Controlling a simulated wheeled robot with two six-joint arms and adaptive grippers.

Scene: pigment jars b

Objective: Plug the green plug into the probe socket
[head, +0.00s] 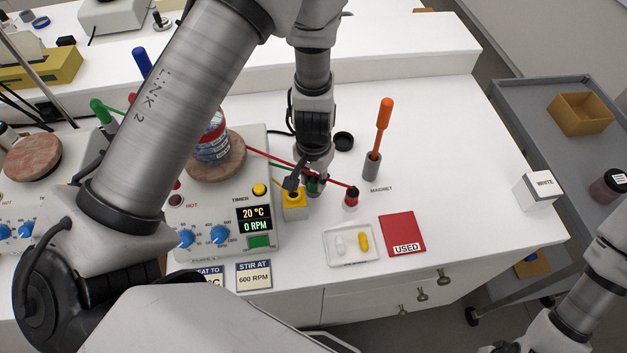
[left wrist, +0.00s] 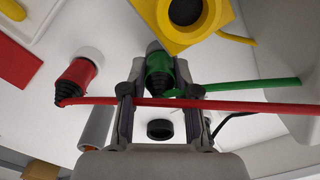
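The green plug (left wrist: 160,70) sits between the two fingers of my left gripper (left wrist: 160,80), which look closed on its sides. In the head view my left gripper (head: 313,184) is low over the bench, and the green plug is mostly hidden by the fingers. The probe socket, a yellow block (head: 294,208) with a dark round hole, stands just left of the gripper. In the left wrist view the yellow socket (left wrist: 211,14) lies beyond the plug tip, apart from it. A green cable (left wrist: 245,87) runs right from the plug. My right gripper is out of view.
A red plug (head: 351,199) stands right of the gripper; its red cable (left wrist: 225,105) crosses in front of my fingers. The stirrer unit (head: 215,262) is at left. A magnet holder (head: 371,167), white tray (head: 334,260) and red USED mat (head: 400,228) are nearby.

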